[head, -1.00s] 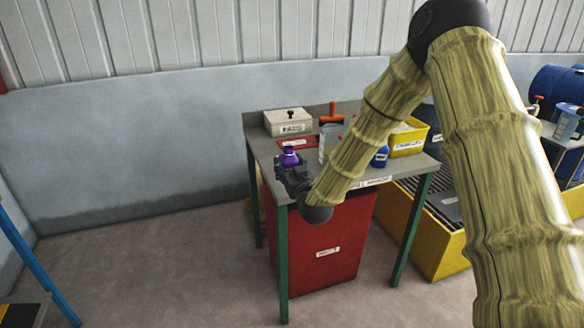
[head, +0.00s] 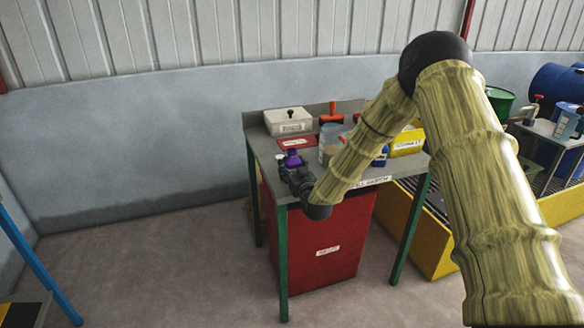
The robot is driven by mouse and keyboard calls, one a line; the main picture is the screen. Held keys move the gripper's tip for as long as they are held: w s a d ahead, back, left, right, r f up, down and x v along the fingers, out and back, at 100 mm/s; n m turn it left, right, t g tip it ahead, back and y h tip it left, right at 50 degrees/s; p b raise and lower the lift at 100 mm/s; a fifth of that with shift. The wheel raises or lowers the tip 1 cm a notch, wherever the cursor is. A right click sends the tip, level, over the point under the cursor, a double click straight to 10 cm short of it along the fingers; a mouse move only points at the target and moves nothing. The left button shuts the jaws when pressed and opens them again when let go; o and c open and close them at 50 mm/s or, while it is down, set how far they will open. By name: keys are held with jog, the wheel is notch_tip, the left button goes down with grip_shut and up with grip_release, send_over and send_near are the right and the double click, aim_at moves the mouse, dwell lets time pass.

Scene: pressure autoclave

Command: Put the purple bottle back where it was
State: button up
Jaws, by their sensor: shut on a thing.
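The purple bottle (head: 292,158) is at the left front part of the grey table (head: 264,150), upright as far as I can see. My gripper (head: 294,171) is shut on it from the near side. The gripper hides the lower part of the bottle, so I cannot tell whether its base touches the table top.
A white labelled box (head: 288,121) stands at the table's back left. A red labelled mat (head: 297,142), a clear container (head: 328,150), a blue bottle (head: 380,157) and a yellow bin (head: 408,143) are close by. A red cabinet (head: 320,240) stands below.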

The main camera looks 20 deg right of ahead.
jog(key=shift+f, duration=0.1)
jog(key=o, duration=1.2)
jog(key=shift+o, duration=0.2)
jog(key=shift+s+r, duration=0.1)
jog(key=shift+r, duration=0.1)
